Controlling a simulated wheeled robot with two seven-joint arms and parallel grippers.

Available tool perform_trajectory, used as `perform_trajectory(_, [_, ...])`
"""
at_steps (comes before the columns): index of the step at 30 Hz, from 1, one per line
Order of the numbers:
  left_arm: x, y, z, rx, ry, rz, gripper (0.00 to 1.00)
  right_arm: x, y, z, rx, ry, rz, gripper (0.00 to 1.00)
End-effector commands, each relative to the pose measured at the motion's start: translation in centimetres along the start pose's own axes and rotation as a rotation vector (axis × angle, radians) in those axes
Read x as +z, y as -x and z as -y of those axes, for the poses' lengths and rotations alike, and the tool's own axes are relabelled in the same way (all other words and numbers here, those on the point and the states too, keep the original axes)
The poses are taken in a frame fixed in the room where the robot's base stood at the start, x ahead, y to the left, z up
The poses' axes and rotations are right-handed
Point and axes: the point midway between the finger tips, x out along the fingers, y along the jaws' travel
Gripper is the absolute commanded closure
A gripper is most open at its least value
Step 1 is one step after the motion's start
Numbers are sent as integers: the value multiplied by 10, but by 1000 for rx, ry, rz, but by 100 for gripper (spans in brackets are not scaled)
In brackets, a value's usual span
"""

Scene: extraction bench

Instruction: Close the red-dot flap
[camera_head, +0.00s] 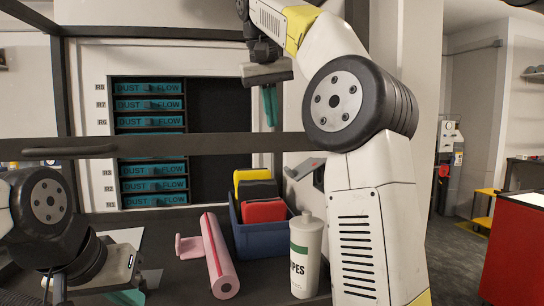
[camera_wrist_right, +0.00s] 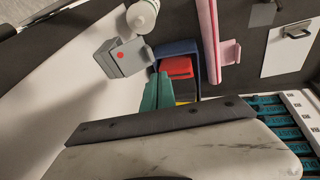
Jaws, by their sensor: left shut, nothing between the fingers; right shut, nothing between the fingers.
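The grey flap (camera_head: 306,168) shows in the head view as a small tilted plate at the left edge of my right arm, which hides part of it. In the right wrist view the grey flap (camera_wrist_right: 130,58) carries a red dot, beside a second grey block-like part; how far it stands open is unclear. My right gripper (camera_head: 270,106) is shut and empty, fingers pointing down, above and left of the flap in the head view. Its teal fingers (camera_wrist_right: 157,92) show below and right of the flap in the wrist view, apparently apart from it. My left gripper (camera_head: 126,297) is shut and empty at the lower left.
A dark horizontal bar (camera_head: 220,145) crosses in front of a rack of DUST FLOW cartridges (camera_head: 150,120). A blue bin (camera_head: 262,238) holds yellow, black and red items.

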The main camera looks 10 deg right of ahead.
Motion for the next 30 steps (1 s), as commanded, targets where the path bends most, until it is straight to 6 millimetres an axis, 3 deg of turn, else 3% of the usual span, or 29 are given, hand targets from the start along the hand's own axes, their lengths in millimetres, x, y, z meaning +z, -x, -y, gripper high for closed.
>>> perform_trajectory(15, [0, 0, 0, 0, 0, 0, 100, 6, -91, -8, 2, -3, 5, 100])
perform_trajectory(21, [0, 0, 0, 0, 0, 0, 100, 10, -107, -15, 2, -3, 3, 100])
perform_trajectory(30, [0, 0, 0, 0, 0, 0, 100, 10, -109, -15, 1, -2, 2, 100])
